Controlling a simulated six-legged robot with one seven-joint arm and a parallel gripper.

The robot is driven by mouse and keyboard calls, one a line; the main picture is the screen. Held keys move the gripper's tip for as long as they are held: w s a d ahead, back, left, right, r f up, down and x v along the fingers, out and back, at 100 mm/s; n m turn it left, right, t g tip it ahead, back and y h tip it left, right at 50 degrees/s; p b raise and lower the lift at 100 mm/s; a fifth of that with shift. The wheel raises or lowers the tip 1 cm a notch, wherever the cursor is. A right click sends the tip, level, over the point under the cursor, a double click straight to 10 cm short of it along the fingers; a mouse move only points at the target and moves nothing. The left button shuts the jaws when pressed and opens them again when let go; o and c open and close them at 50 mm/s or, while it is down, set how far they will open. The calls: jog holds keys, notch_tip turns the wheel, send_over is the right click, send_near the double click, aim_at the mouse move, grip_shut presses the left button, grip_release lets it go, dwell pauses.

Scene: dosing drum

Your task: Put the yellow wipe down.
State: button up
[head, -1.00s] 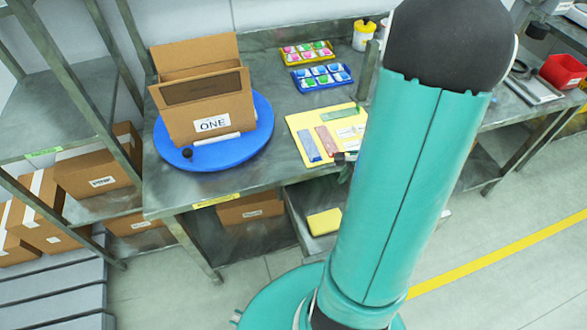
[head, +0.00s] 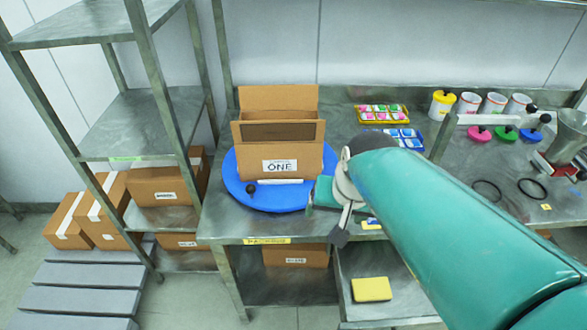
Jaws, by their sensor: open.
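The yellow wipe (head: 371,289) is a flat yellow pad. It lies on a grey metal surface (head: 410,301), a low shelf or tray, below the bench top. My gripper (head: 326,222) is at the bench's front edge, above and to the left of the wipe in the picture. It is open and apart from the wipe, and I see nothing held in it. My arm hides part of the bench behind it.
A cardboard box marked ONE (head: 272,150) stands on a blue round turntable (head: 232,181). Coloured trays (head: 382,114), white cups (head: 469,103) and coloured round lids (head: 480,134) are to the right. Shelves with brown boxes (head: 166,184) stand left.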

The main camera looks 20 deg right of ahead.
jog(key=s+a+r+n+t, duration=0.1)
jog(key=s+a+r+n, duration=0.2)
jog(key=a+r+n, duration=0.1)
jog(key=shift+a+r+n+t, duration=0.4)
jog(key=shift+a+r, duration=0.1)
jog(key=shift+a, duration=0.2)
